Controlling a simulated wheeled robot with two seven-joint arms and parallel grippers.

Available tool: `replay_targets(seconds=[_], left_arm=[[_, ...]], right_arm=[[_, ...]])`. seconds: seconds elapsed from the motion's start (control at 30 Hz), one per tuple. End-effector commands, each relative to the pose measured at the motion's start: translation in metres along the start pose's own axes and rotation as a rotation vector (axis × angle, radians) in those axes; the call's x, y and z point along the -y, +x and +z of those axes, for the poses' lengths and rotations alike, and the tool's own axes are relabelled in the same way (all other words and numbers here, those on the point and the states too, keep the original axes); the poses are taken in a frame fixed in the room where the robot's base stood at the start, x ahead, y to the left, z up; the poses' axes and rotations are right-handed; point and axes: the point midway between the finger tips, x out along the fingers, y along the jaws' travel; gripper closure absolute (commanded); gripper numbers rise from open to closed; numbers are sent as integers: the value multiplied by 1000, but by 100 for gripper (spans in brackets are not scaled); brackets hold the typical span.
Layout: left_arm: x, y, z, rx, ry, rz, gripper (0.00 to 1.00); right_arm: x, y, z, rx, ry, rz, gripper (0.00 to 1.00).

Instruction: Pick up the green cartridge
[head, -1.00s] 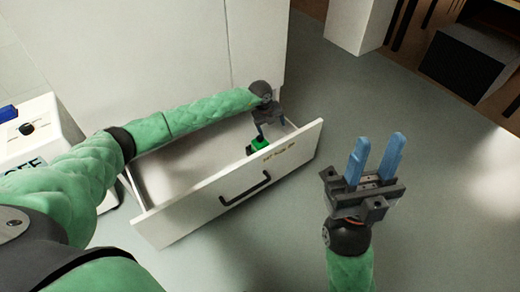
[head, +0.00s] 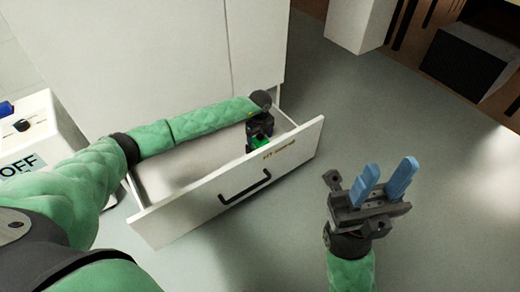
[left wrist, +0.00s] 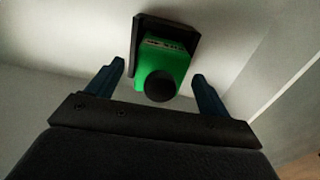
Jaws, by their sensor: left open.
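The green cartridge (left wrist: 167,62) sits in the open drawer. In the left wrist view it shows a black end plate (left wrist: 150,28) and a dark round knob (left wrist: 160,86). In the head view only a small green part (head: 252,147) shows beneath my left gripper. My left gripper (left wrist: 160,85) is open, with one blue finger on each side of the cartridge's near end and visible gaps between. It is inside the drawer in the head view (head: 258,138). My right gripper (head: 387,182) is open and empty, to the right of the drawer, blue fingers pointing up.
The white drawer (head: 222,193) is pulled out from a white cabinet (head: 170,50); its front wall carries a black handle and a label. A white box marked OFF (head: 45,150) stands at the left.

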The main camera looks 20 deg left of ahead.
Motion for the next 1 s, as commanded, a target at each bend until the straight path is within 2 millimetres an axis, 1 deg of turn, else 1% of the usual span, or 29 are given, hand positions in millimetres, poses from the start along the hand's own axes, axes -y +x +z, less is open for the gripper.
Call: replay_targets(seconds=[0.03, 0.1, 0.2, 0.37, 0.4, 0.47, 0.5, 0.67, 0.7, 0.9, 1.0], left_arm=[[0, 11, 0, -1, -1, 0, 20], [0, 17, 0, -1, -1, -1, 20], [1, 20, 0, 0, 0, -1, 20], [0, 20, 0, 0, 0, -1, 20], [0, 20, 0, 0, 1, -1, 24], [0, 20, 0, -1, 1, -1, 36], [0, 20, 0, -1, 1, -1, 44], [0, 20, 0, -1, 1, -1, 75], [1, 20, 0, 0, 1, -2, 77], [1, 19, 0, 0, 1, -2, 77], [1, 13, 0, 0, 1, -2, 77]], right_arm=[[1, -6, 1, 5, -2, -4, 64], [1, -9, 2, 10, -4, -8, 64], [2, -9, 2, 15, -5, -10, 64], [2, -9, 2, 16, -5, -9, 64], [2, -9, 2, 16, -5, -9, 64], [2, -9, 2, 15, -5, -9, 64], [2, -9, 2, 15, -5, -9, 64], [2, -9, 2, 14, -5, -10, 64], [2, -9, 2, 14, -5, -10, 64], [2, -8, 2, 12, -5, -11, 64], [1, -6, 2, 11, -4, -11, 64]])
